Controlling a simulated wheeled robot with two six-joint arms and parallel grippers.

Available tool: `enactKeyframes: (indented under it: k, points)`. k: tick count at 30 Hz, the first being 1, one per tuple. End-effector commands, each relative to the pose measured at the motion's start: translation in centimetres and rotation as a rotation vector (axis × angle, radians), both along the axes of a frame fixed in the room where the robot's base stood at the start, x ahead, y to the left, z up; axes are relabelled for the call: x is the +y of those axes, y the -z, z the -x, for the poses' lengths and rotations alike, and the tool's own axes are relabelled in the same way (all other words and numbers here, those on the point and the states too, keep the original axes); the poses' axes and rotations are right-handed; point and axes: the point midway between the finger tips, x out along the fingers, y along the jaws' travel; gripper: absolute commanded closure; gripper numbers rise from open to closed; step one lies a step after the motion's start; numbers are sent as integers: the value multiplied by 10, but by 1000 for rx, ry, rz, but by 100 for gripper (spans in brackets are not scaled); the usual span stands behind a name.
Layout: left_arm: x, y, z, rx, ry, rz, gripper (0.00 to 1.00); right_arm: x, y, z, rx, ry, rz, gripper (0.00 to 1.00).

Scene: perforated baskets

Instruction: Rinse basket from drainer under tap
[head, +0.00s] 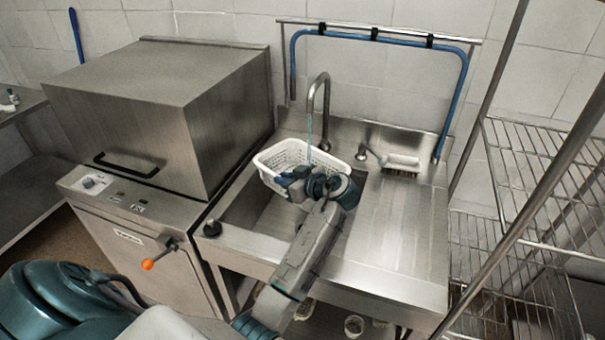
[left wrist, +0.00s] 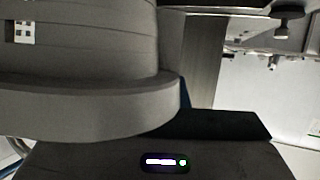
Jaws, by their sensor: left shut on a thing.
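A white perforated basket (head: 283,158) is held over the sink basin (head: 243,212), below the curved metal tap (head: 319,92). A thin bluish stream of water (head: 309,130) runs from the tap down to the basket. My left gripper (head: 290,183) is at the basket's near side and is shut on it; its fingertips are partly hidden by the wrist. The left wrist view shows mostly my own dark grey arm parts; the basket cannot be made out there. My right gripper is not in view.
A steel dishwasher (head: 150,110) with a closed hood stands left of the sink. A scrubbing brush (head: 400,163) lies on the steel counter (head: 400,235) at right, which has free room. A blue hose (head: 455,105) frames the back. A wire rack (head: 540,180) stands at far right.

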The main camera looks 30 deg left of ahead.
Motion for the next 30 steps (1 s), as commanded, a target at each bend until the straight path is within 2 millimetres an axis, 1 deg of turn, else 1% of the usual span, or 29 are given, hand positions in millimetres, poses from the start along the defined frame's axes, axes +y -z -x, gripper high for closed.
enactKeyframes:
  k: [3, 30]
  points:
    - [-2, -4, 10, -1, 0, 0, 100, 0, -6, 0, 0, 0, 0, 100]
    - [-19, -17, 78, 0, 0, 1, 100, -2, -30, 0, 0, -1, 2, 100]
